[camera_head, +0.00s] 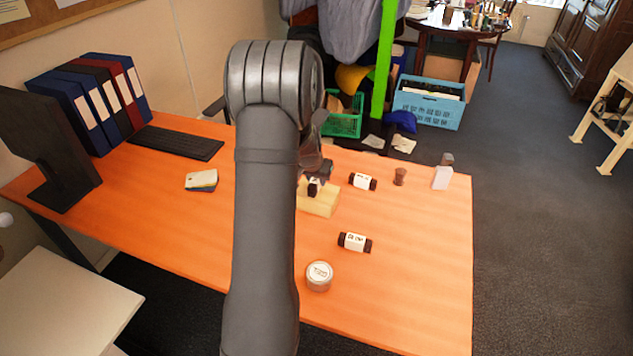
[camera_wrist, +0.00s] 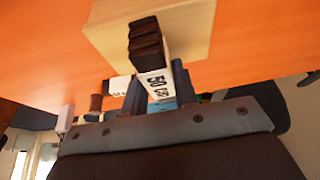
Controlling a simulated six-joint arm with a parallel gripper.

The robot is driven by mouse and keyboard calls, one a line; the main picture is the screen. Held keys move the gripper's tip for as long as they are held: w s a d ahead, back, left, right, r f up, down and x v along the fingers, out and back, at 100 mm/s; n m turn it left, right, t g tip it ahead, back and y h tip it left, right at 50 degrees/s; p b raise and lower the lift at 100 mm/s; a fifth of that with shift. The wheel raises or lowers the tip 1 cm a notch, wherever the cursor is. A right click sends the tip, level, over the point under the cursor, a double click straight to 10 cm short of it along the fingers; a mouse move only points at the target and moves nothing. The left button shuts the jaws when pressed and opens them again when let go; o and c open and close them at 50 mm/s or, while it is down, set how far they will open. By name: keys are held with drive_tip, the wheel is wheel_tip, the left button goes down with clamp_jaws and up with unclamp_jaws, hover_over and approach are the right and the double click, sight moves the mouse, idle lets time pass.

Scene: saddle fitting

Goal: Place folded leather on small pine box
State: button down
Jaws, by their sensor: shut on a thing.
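The folded leather (camera_wrist: 146,42) is dark brown, layered, with a white paper band marked "50 cm". My gripper (camera_wrist: 158,88) is shut on it at the banded part. In the head view my gripper (camera_head: 314,180) is over the small pine box, partly hidden behind my arm. The pine box (camera_head: 321,204) is a pale wood block on the orange table, and its pale top also shows in the wrist view (camera_wrist: 190,25). The leather's dark end overlaps the box top in the wrist view. I cannot tell whether it touches the box.
Two dark rolls with white bands lie on the table (camera_head: 430,290), one right of the box (camera_head: 362,181), one nearer (camera_head: 355,243). A round tin (camera_head: 319,276) stands in front. A brown spool (camera_head: 400,176) and a white bottle (camera_head: 442,178) stand at the right.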

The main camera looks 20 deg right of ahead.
drive_tip(key=shift+f, duration=0.6)
drive_tip(key=shift+f, duration=0.1)
drive_tip(key=c, duration=1.1)
unclamp_jaws()
drive_tip(key=shift+c, duration=0.2)
drive_tip(key=v, duration=1.2)
drive_tip(key=x, duration=1.2)
